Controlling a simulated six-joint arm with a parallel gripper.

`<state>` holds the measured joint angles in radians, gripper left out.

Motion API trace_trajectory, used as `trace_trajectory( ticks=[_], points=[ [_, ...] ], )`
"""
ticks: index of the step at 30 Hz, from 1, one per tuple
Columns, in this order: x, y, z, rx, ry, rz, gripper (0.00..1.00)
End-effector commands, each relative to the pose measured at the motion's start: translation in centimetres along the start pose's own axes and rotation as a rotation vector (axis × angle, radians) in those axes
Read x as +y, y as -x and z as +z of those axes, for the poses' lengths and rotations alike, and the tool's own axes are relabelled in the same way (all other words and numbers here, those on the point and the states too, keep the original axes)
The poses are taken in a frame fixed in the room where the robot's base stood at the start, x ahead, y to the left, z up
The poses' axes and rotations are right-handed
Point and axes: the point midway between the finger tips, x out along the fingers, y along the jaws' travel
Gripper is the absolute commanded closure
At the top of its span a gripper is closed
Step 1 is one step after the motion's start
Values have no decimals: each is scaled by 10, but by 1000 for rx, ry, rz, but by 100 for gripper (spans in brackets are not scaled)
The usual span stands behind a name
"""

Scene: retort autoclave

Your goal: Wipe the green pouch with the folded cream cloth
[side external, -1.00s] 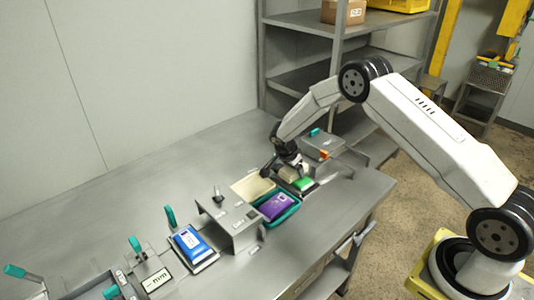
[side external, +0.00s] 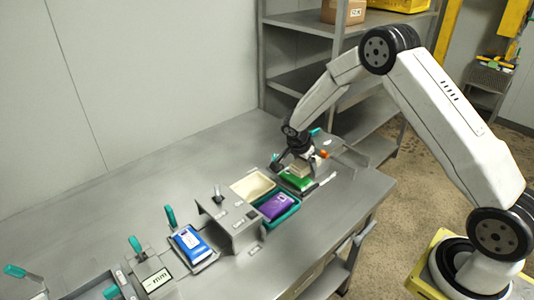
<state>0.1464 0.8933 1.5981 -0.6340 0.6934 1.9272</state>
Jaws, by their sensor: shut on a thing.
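The green pouch (side external: 296,180) lies flat on a grey fixture near the right end of the metal table. My gripper (side external: 299,163) is directly above it, pointing down, and is shut on the folded cream cloth (side external: 301,169). The cloth is just over the back part of the pouch and hides some of it. I cannot tell whether the cloth touches the pouch or hangs slightly above it.
A cream tray (side external: 241,189) and a teal tray (side external: 265,223) with a purple pouch (side external: 277,205) stand left of the green pouch. Further left are a metal bracket (side external: 226,226), a blue pouch (side external: 191,241) and teal-handled clamps. The table's back left is clear.

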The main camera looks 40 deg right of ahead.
Motion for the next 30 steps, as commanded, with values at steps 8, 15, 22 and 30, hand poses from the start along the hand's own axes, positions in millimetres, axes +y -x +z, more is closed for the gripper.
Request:
trace_trajectory(
  ticks=[8,15,22,30],
  points=[
    [0,22,-9,0,-1,-1,69],
    [0,26,-11,0,0,0,69],
    [0,26,-11,0,0,0,69],
    [0,26,-11,0,7,-3,69]
  ],
)
